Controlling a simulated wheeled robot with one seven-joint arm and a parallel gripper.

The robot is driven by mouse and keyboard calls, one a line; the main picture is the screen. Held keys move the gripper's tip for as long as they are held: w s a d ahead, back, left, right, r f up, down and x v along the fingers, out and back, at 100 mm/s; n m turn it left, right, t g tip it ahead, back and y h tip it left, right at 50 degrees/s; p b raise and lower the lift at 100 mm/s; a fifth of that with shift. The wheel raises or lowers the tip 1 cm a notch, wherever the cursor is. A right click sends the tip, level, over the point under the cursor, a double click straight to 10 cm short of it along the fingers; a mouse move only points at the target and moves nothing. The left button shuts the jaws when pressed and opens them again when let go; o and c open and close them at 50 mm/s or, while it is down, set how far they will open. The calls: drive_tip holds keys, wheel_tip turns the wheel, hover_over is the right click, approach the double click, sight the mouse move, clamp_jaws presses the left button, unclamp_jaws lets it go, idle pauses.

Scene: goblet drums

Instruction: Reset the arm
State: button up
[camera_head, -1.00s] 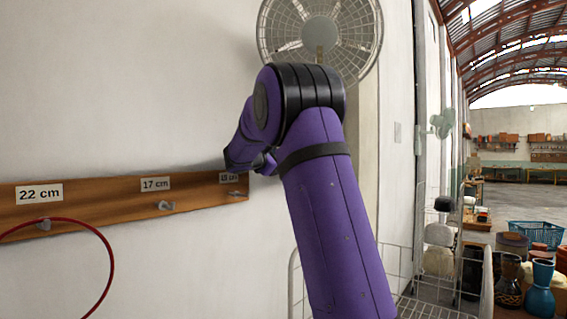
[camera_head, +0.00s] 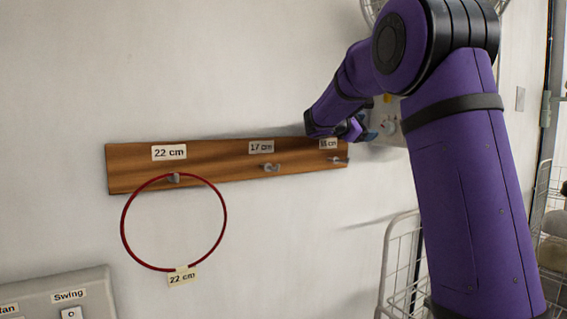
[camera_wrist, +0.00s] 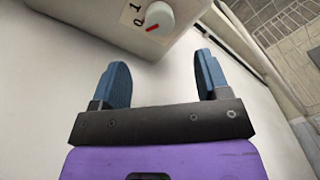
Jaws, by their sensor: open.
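My arm is purple and black and fills the right of the head view. My gripper (camera_wrist: 160,82) shows in the wrist view with its two blue fingers spread apart and nothing between them. In the head view its fingers are small and partly hidden by the arm, just right of the wooden hook board (camera_head: 220,160). In the wrist view a grey box with a white dial (camera_wrist: 158,18) lies beyond the fingertips, apart from them.
A red ring (camera_head: 224,215) with a "22 cm" tag hangs on the board's left hook. The other two hooks are bare. A switch panel (camera_head: 85,292) is at lower left. A white wire cart (camera_head: 400,262) stands low behind my arm, and a fan (camera_head: 372,10) is at the top.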

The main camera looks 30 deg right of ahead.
drive_tip(key=shift+s, duration=0.1)
drive_tip(key=s+a+f+m+t+y, duration=0.1)
drive_tip(key=s+a+f+m+y, duration=0.2)
drive_tip(key=s+a, duration=0.7)
drive_tip(key=s+a+f+m+t+y, duration=0.1)
drive_tip(key=s+a+f+m+y, duration=0.2)
drive_tip(key=s+a+f+y, duration=0.5)
drive_tip(key=s+a+f+m+t+y, duration=0.1)
drive_tip(key=s+a+f+m+y, duration=0.3)
drive_tip(key=s+a, duration=0.8)
drive_tip(key=s+f+y, duration=0.2)
drive_tip(key=s+f, duration=0.1)
drive_tip(key=s, duration=0.1)
drive_tip(key=shift+a+f+t, duration=0.25)
drive_tip(key=shift+a+t, duration=0.15)
drive_tip(key=shift+o, duration=0.5)
